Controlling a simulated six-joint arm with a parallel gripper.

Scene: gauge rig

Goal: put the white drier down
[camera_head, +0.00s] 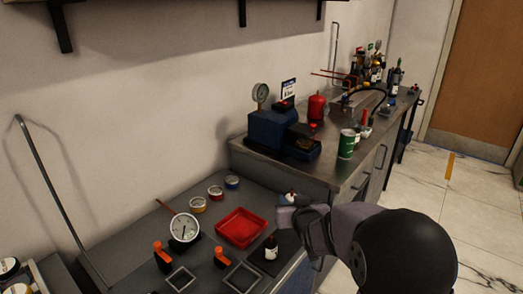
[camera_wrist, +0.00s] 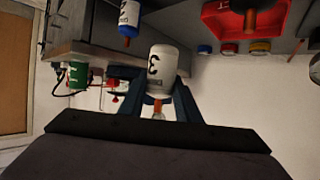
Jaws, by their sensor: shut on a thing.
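The white drier (camera_wrist: 163,60) is a white cylinder with a dark numeral and a brownish stem at its lower end in the wrist view. My gripper (camera_wrist: 156,88) is shut on it, with one dark finger on each side. In the head view my gripper (camera_head: 290,200) is in the air at the right edge of the lower bench (camera_head: 130,232), right of the red tray (camera_head: 241,227). The drier is small and mostly hidden there. A small dark bottle with a pale label (camera_head: 271,249) stands below the gripper in that view.
A dial gauge (camera_head: 184,229), orange-topped tools (camera_head: 163,257) and square frames (camera_head: 241,277) crowd the lower bench. Small round tins (camera_head: 198,205) stand behind the tray. The higher bench with a blue machine (camera_head: 273,132) and a green can (camera_head: 346,144) rises behind my gripper.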

